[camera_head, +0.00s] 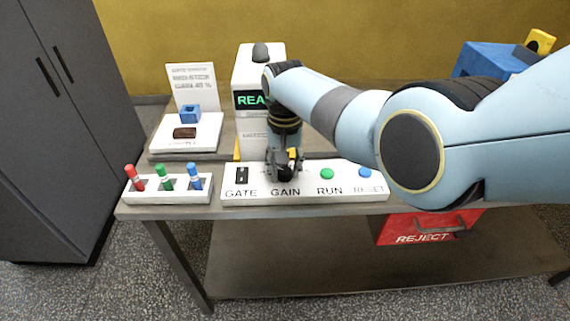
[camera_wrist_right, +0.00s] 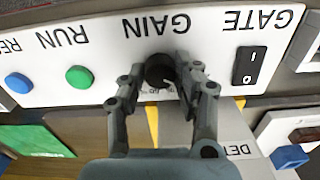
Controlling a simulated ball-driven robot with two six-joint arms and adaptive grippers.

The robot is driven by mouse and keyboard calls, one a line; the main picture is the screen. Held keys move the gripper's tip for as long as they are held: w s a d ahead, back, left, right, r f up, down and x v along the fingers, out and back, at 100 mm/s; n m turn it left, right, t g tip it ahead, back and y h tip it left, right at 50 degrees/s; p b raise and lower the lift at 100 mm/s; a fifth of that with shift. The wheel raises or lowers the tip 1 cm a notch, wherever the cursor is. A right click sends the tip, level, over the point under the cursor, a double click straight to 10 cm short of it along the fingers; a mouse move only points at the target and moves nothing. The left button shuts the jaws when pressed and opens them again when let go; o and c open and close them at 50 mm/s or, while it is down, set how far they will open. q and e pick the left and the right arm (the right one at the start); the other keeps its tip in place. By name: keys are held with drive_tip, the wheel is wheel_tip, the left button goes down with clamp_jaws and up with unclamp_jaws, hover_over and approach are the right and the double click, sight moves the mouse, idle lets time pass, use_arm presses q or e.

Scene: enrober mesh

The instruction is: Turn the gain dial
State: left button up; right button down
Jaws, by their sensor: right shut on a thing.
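The gain dial (camera_wrist_right: 159,70) is a round black knob on a white control panel (camera_head: 235,197), above the word GAIN in the head view. In the head view my right gripper (camera_head: 285,172) reaches down over the dial and hides most of it. In the right wrist view the right gripper (camera_wrist_right: 160,82) has its two dark fingers on either side of the dial, shut on it. My left gripper is not in view.
The panel also has a black GATE switch (camera_head: 242,175), a green RUN button (camera_head: 327,174) and a blue RESET button (camera_head: 364,173). A white rack (camera_head: 170,196) with red, green and blue sticks stands left. A white machine (camera_head: 245,62) stands behind; a red REJECT bin (camera_head: 400,228) is below right.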

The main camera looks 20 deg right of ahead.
sight(285, 170)
drive_tip(key=shift+n, duration=0.4)
drive_tip(key=c, duration=0.9)
unclamp_jaws()
drive_tip(key=shift+c, duration=0.2)
wheel_tip(285, 170, up, 12)
